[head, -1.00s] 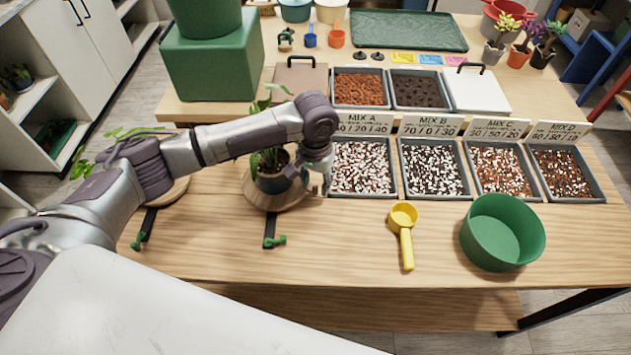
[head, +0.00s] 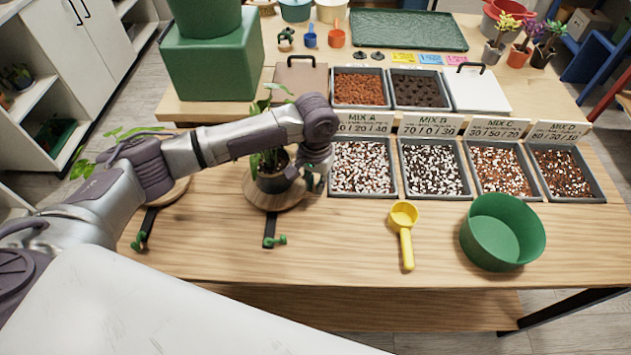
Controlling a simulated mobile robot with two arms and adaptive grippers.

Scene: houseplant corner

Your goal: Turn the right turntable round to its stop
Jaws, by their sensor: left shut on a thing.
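The right turntable (head: 262,199) is a round wooden disc at the middle-left of the table. A dark pot (head: 272,184) with a leafy plant (head: 268,161) stands on it, partly behind my left arm. My left gripper (head: 313,184) points down at the turntable's right edge, beside the pot. It is shut on a part of the turntable there; the fingers hide the exact spot held. A dark strip with a green stop (head: 275,240) lies in front of the turntable. My right gripper is out of view.
The left turntable (head: 174,194) is mostly under my arm, with its own green stop (head: 139,241). The Mix A tray (head: 361,195) is close right of my gripper. A yellow scoop (head: 404,234) and a green bowl (head: 502,232) stand farther right.

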